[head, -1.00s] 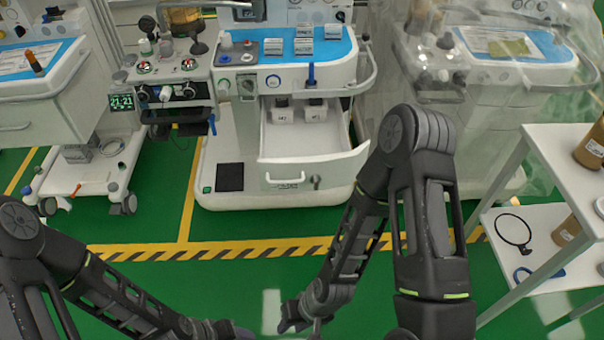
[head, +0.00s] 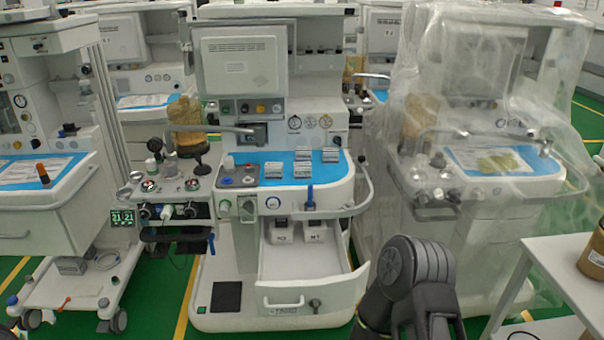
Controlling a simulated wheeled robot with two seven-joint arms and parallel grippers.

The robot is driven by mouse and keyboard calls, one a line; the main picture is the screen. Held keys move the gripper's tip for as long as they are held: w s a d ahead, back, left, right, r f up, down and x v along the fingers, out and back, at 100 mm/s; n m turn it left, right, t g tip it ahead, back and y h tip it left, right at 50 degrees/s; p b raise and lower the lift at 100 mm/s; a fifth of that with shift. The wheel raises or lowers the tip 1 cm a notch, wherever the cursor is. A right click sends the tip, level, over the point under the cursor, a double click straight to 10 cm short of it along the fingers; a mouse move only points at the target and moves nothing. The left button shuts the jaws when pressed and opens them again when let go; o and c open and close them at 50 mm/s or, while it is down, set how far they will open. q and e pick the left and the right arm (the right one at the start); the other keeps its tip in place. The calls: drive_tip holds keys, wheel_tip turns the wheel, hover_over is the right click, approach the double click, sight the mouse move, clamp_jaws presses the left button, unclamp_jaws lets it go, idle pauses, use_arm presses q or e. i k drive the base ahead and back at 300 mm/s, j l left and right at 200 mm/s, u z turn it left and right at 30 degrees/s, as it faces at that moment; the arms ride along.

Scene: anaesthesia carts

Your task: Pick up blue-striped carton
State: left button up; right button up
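Several small grey-white cartons stand on the blue top (head: 285,181) of the middle cart: a left carton (head: 272,170), a front middle carton (head: 302,169) with another just behind it, and a right carton (head: 330,155). They are too small to tell which one has blue stripes. Neither gripper is in view; only my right arm's elbow shows at the bottom, right of the drawer.
A blue upright item (head: 309,196) sits at the blue top's front edge. A plastic-draped cart (head: 480,190) stands at the right, and a white table (head: 560,262) with a brown jar (head: 594,255) at the lower right. Another cart (head: 45,215) stands at the left.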

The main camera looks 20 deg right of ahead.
sight(302, 170)
drive_tip(key=i+l+z, duration=0.35)
drive_tip(key=l, duration=0.2)
drive_tip(key=i+l+z, duration=0.2)
drive_tip(key=l+z, duration=0.15)
drive_tip(key=l, duration=0.2)
drive_tip(key=i+l+z, duration=0.35)
